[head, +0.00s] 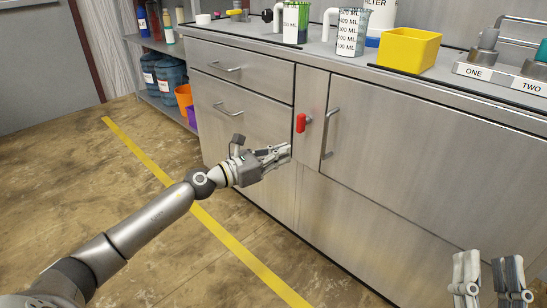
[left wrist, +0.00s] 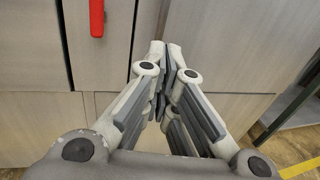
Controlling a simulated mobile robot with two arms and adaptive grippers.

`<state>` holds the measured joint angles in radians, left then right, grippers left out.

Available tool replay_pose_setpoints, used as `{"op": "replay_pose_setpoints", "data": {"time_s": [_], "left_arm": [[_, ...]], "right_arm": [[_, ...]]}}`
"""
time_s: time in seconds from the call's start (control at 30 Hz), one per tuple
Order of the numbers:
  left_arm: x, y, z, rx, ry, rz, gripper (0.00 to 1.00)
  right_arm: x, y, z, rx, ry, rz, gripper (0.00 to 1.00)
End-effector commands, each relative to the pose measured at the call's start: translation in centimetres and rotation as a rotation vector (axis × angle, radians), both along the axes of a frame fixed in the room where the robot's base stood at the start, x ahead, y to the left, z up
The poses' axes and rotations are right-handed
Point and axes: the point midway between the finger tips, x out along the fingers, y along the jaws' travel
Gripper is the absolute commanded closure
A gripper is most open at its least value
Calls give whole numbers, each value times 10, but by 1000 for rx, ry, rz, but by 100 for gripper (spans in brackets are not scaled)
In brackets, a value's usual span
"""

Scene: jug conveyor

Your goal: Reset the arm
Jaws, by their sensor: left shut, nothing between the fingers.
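My left gripper (head: 280,154) is at the end of the arm that comes in from the left, in front of the metal cabinet's drawers and narrow panel. Its fingers are closed together with nothing between them; the left wrist view also shows the fingers (left wrist: 168,68) meeting in front of the cabinet face. It is below and left of a red handle (head: 301,122), apart from it; this handle also shows in the left wrist view (left wrist: 97,18). My right gripper (head: 488,272) is at the bottom right with its fingers apart and empty.
The metal cabinet (head: 420,130) fills the right, with bar handles sticking out. On its counter stand jugs (head: 350,30), a yellow bin (head: 408,50) and blocks labelled ONE and TWO. Shelves with blue bottles (head: 172,78) stand at the back left. The floor with a yellow line (head: 150,160) is clear.

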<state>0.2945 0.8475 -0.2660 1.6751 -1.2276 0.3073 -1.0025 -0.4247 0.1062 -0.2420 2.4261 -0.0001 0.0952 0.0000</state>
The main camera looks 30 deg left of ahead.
Motion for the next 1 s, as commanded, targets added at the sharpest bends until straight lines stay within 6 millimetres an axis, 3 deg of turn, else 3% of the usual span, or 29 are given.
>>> {"op": "replay_pose_setpoints", "data": {"time_s": [0.2, 0.43, 0.57, 0.67, 0.8, 0.9, 1.0], "left_arm": [[-16, 8, -1, 0, 1, 0, 100], [-19, 10, 0, 1, 0, 0, 100], [-25, -4, -5, -73, 26, -22, 100], [-44, -43, -12, -294, 105, -80, 100], [-94, -116, -10, -859, 327, -211, 100], [-131, -152, 5, -1301, 514, -310, 100], [-161, -170, 24, -1685, 680, -404, 100]], "right_arm": [[-1, 0, 2, 4, -14, 0, 61], [-2, 0, 2, 5, -15, 1, 61], [-1, 0, 3, 4, -18, 1, 61], [-2, 0, 3, 4, -18, 1, 61], [-2, 0, 3, 4, -18, 1, 61], [-2, 0, 3, 4, -18, 1, 61], [-2, 0, 3, 4, -18, 1, 61]]}}
